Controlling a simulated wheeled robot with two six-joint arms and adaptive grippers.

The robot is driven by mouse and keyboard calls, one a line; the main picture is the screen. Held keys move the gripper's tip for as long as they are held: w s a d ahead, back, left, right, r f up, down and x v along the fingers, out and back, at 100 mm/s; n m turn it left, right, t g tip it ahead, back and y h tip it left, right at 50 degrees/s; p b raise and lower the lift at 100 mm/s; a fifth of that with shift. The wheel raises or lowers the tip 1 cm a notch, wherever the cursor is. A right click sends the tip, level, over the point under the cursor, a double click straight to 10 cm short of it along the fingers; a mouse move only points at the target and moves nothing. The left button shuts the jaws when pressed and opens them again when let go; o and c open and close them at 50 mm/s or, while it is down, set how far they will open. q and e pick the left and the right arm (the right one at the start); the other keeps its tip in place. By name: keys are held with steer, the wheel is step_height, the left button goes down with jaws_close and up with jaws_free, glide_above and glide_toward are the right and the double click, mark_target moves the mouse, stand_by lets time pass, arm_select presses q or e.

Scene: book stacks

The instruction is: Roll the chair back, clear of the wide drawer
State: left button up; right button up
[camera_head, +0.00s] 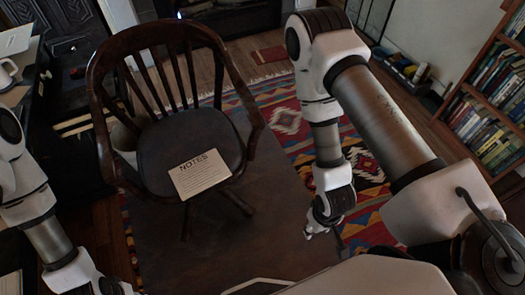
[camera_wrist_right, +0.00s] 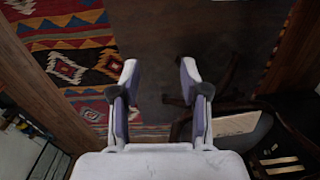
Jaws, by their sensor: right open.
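The dark wooden chair (camera_head: 160,45) stands left of centre in the head view, with a curved slatted back and a dark seat. A white card marked NOTES (camera_head: 200,174) lies on its seat. The chair also shows in the right wrist view (camera_wrist_right: 289,112), at the lower right, with its dark legs. Black furniture with an open drawer-like part (camera_head: 82,88) is beside the chair's left side, partly hidden by it. My right gripper (camera_head: 324,238) is open and empty, right of the chair and apart from it; its two fingers (camera_wrist_right: 160,82) are spread. My left arm enters at left; its gripper is out of frame.
A patterned rug (camera_head: 283,120) lies beyond and right of the chair, beside a plain brown floor area (camera_head: 270,215). A bookcase (camera_head: 490,110) stands at right. A desk with a white mug (camera_head: 8,72) is at far left.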

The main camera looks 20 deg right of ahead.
steer(key=shift+o, duration=1.2)
steer(key=shift+t, duration=0.5)
steer(key=w+f+b, duration=0.1)
steer(key=f+b, duration=0.1)
steer(key=w+f+b, duration=0.1)
steer(key=w, duration=0.1)
steer(key=shift+w+d+f+b, duration=0.15)
steer(key=shift+f+b, duration=0.2)
steer(key=shift+b, duration=0.05)
steer(key=n+t+y+b, duration=0.25)
steer(key=t+b, duration=1.25)
steer(key=b, duration=1.9)
glide_toward(257, 144)
steer(key=w+f, duration=0.3)
steer(key=f, duration=0.1)
steer(key=shift+w+a+r+m+t+y+b, duration=0.15)
steer(key=shift+w+r+t+y+b, duration=0.2)
steer(key=shift+r, duration=0.2)
steer(key=shift+w+a+r+m+t+y+b, duration=0.1)
steer(key=shift+w+r+t+y+b, duration=0.15)
steer(key=shift+r+t+y+b, duration=0.25)
steer(key=shift+r+p, duration=0.4)
